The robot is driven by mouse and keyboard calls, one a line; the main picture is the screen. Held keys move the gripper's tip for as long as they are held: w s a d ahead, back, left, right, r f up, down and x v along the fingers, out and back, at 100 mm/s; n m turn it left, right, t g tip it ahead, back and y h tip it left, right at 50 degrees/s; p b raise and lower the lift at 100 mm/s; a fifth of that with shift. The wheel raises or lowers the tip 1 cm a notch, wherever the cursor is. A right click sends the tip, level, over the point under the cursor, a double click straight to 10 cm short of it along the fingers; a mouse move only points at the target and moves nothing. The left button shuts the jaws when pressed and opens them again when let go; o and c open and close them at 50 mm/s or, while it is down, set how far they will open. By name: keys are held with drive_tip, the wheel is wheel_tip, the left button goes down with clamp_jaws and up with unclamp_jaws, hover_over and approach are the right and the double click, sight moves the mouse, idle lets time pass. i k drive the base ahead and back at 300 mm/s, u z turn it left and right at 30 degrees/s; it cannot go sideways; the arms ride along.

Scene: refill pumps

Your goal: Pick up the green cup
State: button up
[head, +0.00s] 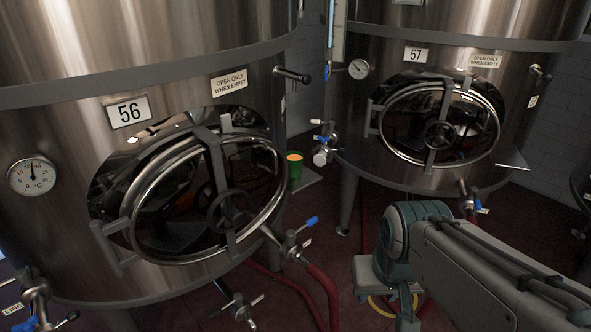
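A green cup (294,171) with an orange top or content shows in the head view, in the gap between tank 56 and tank 57. It looks upright, next to a small grey flat surface. Its lower part and what it stands on are hard to make out. My arm reaches in from the lower right, and its far end (387,285) is low in front of tank 57, to the right of and nearer than the cup. The gripper fingers cannot be made out from this view. Nothing is seen touching the cup.
Steel tank 56 (60,120) fills the left, its round hatch (140,225) jutting out beside the cup. Tank 57 (350,120) stands at the right. Dark red floor shows between the tanks.

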sight(294, 158)
drive_tip(key=z, duration=0.4)
drive_tip(key=i, duration=1.3)
drive_tip(key=u, duration=0.1)
